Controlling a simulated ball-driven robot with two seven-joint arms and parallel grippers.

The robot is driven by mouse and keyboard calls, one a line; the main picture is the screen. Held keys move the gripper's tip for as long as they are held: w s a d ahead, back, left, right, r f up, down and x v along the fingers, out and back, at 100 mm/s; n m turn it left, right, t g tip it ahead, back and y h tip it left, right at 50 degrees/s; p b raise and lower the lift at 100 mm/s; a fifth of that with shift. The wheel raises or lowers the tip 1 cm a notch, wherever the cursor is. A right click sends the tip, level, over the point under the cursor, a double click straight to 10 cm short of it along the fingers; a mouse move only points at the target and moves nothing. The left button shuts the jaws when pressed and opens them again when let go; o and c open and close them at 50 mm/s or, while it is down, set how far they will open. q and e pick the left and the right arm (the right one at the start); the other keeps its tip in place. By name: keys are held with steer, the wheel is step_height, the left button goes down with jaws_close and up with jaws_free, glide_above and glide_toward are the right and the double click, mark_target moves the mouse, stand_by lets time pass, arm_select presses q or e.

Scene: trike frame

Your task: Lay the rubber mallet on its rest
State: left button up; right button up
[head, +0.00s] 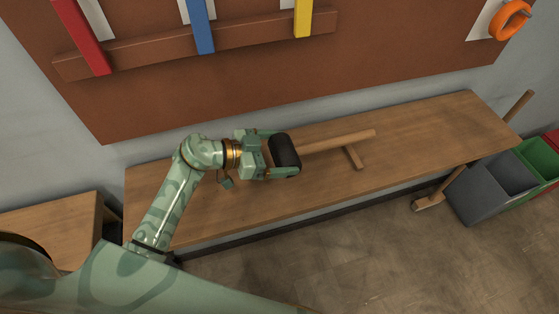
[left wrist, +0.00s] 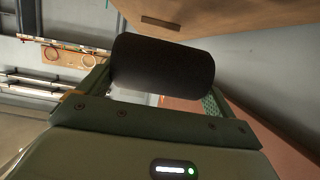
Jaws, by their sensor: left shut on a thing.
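The rubber mallet has a black cylindrical head (head: 285,151) and a pale wooden handle (head: 340,141). My left gripper (head: 282,155) is shut on the black head, over the left half of the bench. The handle points right along the bench. A small wooden bar (head: 354,157), which looks like the rest, shows at the front side of the handle near its far end. I cannot tell whether the handle touches it. In the left wrist view the black head (left wrist: 162,65) lies across between the fingers. My right gripper is in neither view.
The wooden bench (head: 430,130) is clear at its right. A brown wall board (head: 240,85) with red, blue and yellow strips and an orange ring (head: 511,19) stands behind. Grey (head: 480,200) and green bins and a leaning wooden-handled tool (head: 428,202) are at the right.

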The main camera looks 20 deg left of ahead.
arm_select(q)
step_height(320, 180, down, 3)
steer(key=shift+r+b, duration=0.1)
steer(key=shift+b, duration=0.4)
